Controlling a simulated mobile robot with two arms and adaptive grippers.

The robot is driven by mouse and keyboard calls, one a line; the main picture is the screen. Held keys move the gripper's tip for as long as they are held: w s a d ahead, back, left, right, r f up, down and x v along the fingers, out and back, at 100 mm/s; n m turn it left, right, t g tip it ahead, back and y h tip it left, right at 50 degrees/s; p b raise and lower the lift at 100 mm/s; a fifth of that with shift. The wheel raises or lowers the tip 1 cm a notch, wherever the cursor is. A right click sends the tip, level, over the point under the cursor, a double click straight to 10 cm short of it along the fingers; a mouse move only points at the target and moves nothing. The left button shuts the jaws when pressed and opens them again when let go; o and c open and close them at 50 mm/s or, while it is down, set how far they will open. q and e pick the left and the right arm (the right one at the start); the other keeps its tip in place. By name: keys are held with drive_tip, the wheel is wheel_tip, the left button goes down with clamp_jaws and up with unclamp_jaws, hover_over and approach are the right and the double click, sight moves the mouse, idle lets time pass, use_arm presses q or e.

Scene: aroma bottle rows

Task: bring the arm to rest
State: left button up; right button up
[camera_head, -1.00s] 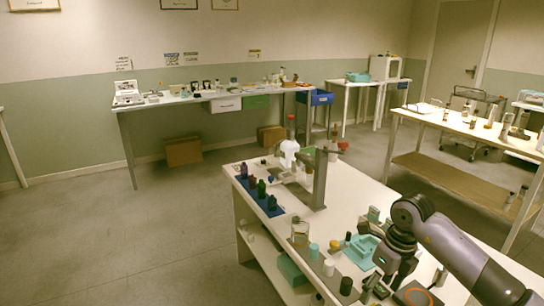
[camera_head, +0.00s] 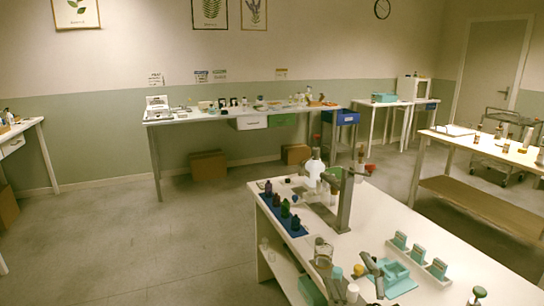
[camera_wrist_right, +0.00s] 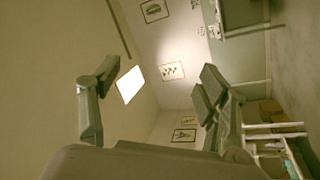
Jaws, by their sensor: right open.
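My right gripper (camera_head: 354,276) shows at the bottom edge of the head view, over the near side of the white table (camera_head: 388,214). In the right wrist view the fingers of the right gripper (camera_wrist_right: 154,88) are spread wide with nothing between them. Behind them that view shows walls with framed pictures, turned sideways. Most of my right arm is out of the head view. My left gripper is not in view.
On the white table stand a row of dark bottles on a blue mat (camera_head: 265,206), a grey stand (camera_head: 346,198), a clear glass bottle (camera_head: 322,252), a teal tray (camera_head: 398,279) and several teal-capped items. Open floor (camera_head: 130,240) lies to the left.

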drive_tip(key=s+d+f+m+g+h, duration=0.3)
drive_tip(key=d+f+m, duration=0.1)
drive_tip(key=f, duration=0.3)
drive_tip(key=s+d+f+m+g+h, duration=0.3)
drive_tip(key=s+f+m+g, duration=0.15)
drive_tip(key=f, duration=0.35)
drive_tip(key=s+a+f+m+g+y, duration=0.15)
drive_tip(key=s+f+g, duration=0.35)
drive_tip(key=s, duration=0.5)
drive_tip(key=s+a+f+m+g, duration=0.1)
drive_tip(key=s+f+m+g, duration=0.1)
drive_tip(key=s+f+g, duration=0.5)
drive_tip(key=s+f+t, duration=0.1)
drive_tip(key=s+f, duration=0.1)
drive_tip(key=f, duration=1.1)
drive_tip(key=s+f+t, duration=0.1)
drive_tip(key=s+f, duration=0.1)
drive_tip(key=f, duration=1.1)
drive_tip(key=s+d+f+g, duration=0.1)
drive_tip(key=s+d+f, duration=0.2)
drive_tip(key=s+f, duration=1.2)
drive_tip(key=shift+s+n+g, duration=0.3)
drive_tip(key=shift+s+g, duration=0.05)
drive_tip(key=shift+s, duration=0.2)
